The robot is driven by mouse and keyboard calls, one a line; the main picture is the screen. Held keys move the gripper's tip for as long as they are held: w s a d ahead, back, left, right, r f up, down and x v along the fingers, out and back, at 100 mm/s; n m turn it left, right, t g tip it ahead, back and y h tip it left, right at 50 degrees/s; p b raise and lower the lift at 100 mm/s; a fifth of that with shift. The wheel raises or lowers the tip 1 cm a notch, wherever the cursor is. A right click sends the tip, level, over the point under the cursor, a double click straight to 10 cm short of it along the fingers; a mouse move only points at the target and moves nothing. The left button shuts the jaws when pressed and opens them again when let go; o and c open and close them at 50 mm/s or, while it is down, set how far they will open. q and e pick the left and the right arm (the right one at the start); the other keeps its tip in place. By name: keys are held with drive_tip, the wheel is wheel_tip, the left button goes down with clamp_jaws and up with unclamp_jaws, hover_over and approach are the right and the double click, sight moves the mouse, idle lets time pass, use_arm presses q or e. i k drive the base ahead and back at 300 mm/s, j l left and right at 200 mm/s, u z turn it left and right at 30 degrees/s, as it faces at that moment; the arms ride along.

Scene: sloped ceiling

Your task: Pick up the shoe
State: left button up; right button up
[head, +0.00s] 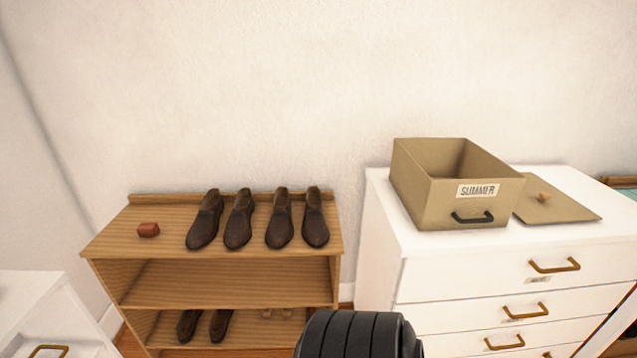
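Several dark brown shoes stand in a row on the top of a wooden shelf (160,218) in the head view. From left to right they are a first shoe (205,222), a second shoe (239,222), a third shoe (280,222) and a fourth shoe (315,220), toes toward me. Neither of my grippers is in view. A black ribbed part at the bottom centre looks like part of my own body.
A white cabinet (30,292) stands at lower left. The middle shelf (225,285) is empty.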

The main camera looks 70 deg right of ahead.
sight(280, 230)
drive_tip(key=z, duration=1.95)
